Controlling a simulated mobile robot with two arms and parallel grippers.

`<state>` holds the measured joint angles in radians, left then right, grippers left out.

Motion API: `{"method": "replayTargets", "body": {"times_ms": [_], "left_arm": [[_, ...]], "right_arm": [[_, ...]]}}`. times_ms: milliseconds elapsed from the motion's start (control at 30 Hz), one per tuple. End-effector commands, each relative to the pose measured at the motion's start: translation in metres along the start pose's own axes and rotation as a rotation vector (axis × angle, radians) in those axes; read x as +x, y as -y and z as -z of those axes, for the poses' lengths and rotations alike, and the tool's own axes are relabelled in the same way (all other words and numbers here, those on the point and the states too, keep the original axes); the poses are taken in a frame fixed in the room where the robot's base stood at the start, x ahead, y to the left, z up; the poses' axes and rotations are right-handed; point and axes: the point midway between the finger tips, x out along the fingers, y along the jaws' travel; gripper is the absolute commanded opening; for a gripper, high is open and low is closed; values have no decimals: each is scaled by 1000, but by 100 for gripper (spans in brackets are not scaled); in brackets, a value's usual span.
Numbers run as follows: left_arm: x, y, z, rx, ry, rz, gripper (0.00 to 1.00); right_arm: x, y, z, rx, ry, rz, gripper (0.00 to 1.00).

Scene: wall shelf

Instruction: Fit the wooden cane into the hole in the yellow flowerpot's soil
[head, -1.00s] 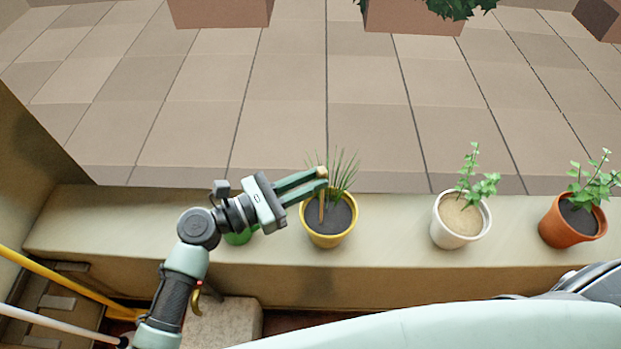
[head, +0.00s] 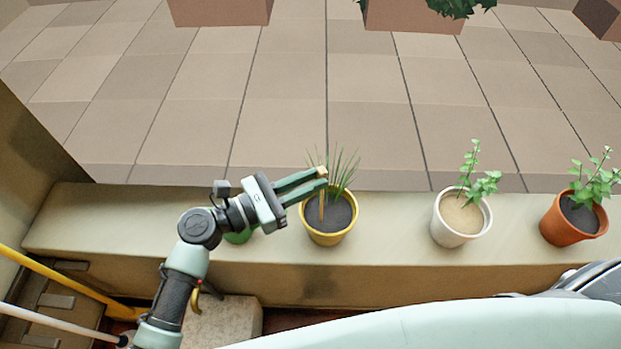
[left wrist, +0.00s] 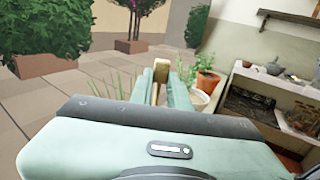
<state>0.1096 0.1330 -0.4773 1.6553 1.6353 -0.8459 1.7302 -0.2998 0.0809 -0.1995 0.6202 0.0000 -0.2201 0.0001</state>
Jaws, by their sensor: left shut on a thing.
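The yellow flowerpot (head: 328,240) stands on the ledge, with dark soil (head: 340,217) and a grassy plant (head: 343,172) at its back. My left gripper (head: 321,175) is shut on the upper part of the wooden cane (head: 321,208), above the pot. The cane hangs about upright, its lower part in front of the soil. I cannot tell whether its lower end is in the hole, which I cannot make out. In the left wrist view the cane's top (left wrist: 159,66) shows between the fingers. My right gripper is not in view.
A white pot (head: 447,237) with sandy soil and a terracotta pot (head: 560,232) stand to the right on the ledge (head: 385,250). A green thing (head: 240,237) is partly hidden under my left arm. Free ledge lies between the pots.

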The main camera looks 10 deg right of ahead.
Motion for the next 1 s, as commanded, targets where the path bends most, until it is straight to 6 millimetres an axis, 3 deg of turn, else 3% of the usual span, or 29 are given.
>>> {"method": "replayTargets", "body": {"times_ms": [1000], "left_arm": [[0, 0, 12, -2, 0, 0, 0]], "right_arm": [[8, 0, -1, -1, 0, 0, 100]]}}
